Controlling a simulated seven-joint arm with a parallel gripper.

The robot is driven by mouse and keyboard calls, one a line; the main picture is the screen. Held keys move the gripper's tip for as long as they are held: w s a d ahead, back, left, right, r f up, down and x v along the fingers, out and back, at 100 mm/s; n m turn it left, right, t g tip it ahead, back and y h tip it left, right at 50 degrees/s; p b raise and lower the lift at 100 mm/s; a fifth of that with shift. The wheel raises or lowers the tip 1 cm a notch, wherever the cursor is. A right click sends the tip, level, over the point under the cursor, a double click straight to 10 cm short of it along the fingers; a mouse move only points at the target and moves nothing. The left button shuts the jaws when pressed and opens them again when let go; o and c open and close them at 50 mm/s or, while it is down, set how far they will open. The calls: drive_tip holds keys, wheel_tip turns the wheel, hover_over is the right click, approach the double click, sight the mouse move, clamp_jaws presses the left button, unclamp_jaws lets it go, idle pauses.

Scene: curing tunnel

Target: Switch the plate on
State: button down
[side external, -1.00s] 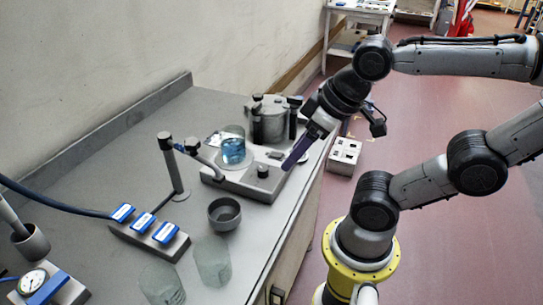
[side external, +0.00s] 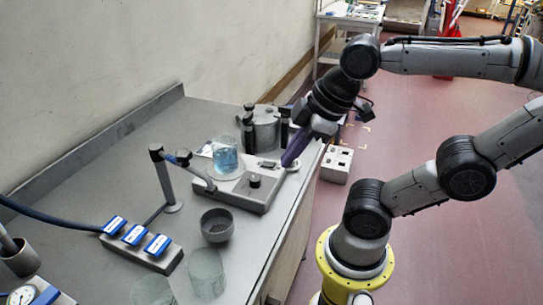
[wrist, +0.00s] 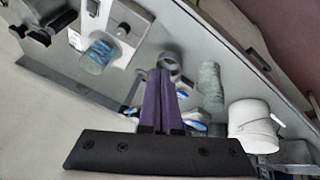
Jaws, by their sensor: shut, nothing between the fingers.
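The plate (side external: 232,195) is a flat grey unit on the bench, with a dark round knob (side external: 254,181) on its top. A small dark part (side external: 268,163) sits on its far right end; I cannot tell whether it is a switch. A beaker of blue liquid (side external: 226,160) stands on the plate. In the wrist view, the plate (wrist: 88,22), knob (wrist: 122,29) and beaker (wrist: 97,54) are at the upper left. My gripper (side external: 287,163), with purple fingers, is shut and empty, right of the knob near the plate's right end. Its fingertips (wrist: 161,71) also show in the wrist view; contact is unclear.
A rod stand (side external: 165,180) with a side arm is left of the plate. A grey bowl (side external: 217,226) and glass beakers (side external: 207,272) stand nearer the camera. A lidded metal pot (side external: 265,128) is behind. A block with blue labels (side external: 140,245) lies at left.

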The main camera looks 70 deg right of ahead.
drive_tip(key=w+d+r+n+g, duration=0.1)
drive_tip(key=w+d+r+n, duration=0.15)
drive_tip(key=n, duration=0.35)
drive_tip(key=n+g, duration=0.6)
hover_over(273, 164)
drive_tip(key=w, duration=0.2)
wheel_tip(273, 164, down, 4)
drive_tip(key=shift+f, duration=0.2)
drive_tip(key=f, duration=0.4)
drive_tip(key=s+f, duration=0.1)
drive_tip(key=f, duration=0.9)
drive_tip(key=shift+s, duration=0.3)
drive_tip(key=shift+s+f, duration=0.1)
drive_tip(key=shift+f, duration=0.05)
